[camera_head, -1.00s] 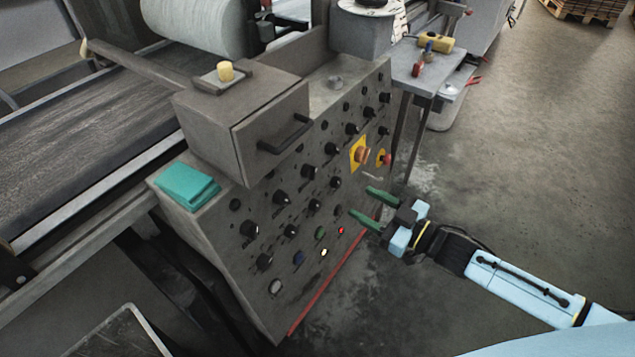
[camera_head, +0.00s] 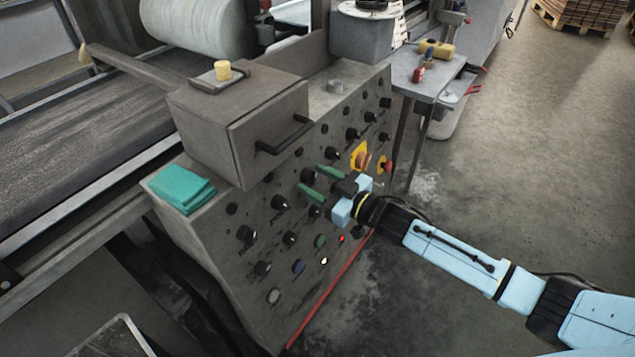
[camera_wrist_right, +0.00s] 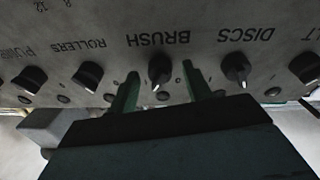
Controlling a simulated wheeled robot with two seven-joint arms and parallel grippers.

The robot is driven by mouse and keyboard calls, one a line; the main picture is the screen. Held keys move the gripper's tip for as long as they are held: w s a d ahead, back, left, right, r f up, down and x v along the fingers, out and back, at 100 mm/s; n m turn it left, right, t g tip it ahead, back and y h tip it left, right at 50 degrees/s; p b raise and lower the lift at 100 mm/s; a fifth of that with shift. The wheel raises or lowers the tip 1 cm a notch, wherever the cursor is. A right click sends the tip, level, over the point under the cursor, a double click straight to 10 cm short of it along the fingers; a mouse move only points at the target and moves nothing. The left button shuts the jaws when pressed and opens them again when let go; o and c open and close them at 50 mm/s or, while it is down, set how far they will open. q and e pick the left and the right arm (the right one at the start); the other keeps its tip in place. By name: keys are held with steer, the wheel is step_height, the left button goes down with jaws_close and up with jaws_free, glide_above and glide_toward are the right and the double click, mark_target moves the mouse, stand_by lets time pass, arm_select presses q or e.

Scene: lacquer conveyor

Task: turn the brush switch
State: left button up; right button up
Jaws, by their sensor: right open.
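The brush switch is a black knob (camera_wrist_right: 160,70) with a pale pointer line, under the upside-down word BRUSH in the right wrist view. In the head view, the black knob (camera_head: 308,174) at my right fingertips appears to be this switch. My right gripper (camera_head: 311,177) is open, its green fingers pointing at the sloping grey control panel (camera_head: 225,280). In the wrist view its fingers (camera_wrist_right: 162,84) stand one on each side of the brush knob, with gaps visible. Contact with the panel cannot be told. My left gripper is not in view.
The rollers knob (camera_wrist_right: 88,76) and discs knob (camera_wrist_right: 236,69) flank the brush knob closely. A drawer box with a handle (camera_head: 285,135) juts out above the panel. A yellow-backed red button (camera_head: 361,158) is near my right gripper. Open floor (camera_head: 480,190) lies to the right.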

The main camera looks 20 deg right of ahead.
steer(key=c, duration=1)
steer(key=shift+o, duration=0.2)
